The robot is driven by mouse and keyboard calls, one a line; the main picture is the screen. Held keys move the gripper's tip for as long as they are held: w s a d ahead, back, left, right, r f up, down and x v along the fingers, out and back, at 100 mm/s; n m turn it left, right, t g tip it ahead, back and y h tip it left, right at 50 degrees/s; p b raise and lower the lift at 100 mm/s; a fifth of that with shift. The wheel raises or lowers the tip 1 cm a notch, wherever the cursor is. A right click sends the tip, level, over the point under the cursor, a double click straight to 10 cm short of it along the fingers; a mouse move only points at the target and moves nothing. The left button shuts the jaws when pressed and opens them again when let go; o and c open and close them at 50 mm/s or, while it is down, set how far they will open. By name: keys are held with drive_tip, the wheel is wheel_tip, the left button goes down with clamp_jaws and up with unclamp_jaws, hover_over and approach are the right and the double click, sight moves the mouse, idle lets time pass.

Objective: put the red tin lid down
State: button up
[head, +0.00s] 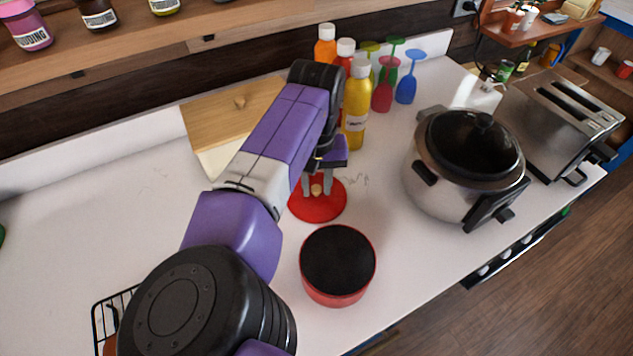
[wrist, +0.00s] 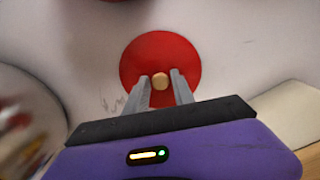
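The red tin lid (head: 318,209) is a round red disc with a small tan knob, and it appears to lie flat on the white counter. My gripper (head: 316,189) is above it with a finger on each side of the knob. In the wrist view, the lid (wrist: 160,52) is just beyond the fingertips of my gripper (wrist: 160,80). A gap shows between the knob and each finger, so the gripper is open. The red tin (head: 335,299), open-topped with a dark inside, stands on the counter in front of the lid.
A steel cooker (head: 450,195) with a black lid stands to the right, with a toaster (head: 560,125) beyond it. A yellow bottle (head: 356,105), other bottles and coloured glasses stand behind my gripper. A wooden-lidded box (head: 215,120) is behind my arm.

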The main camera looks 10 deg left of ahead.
sight(316, 189)
drive_tip(key=shift+o, duration=0.8)
drive_tip(key=shift+r, duration=0.15)
wheel_tip(316, 189, up, 12)
drive_tip(key=b, duration=0.2)
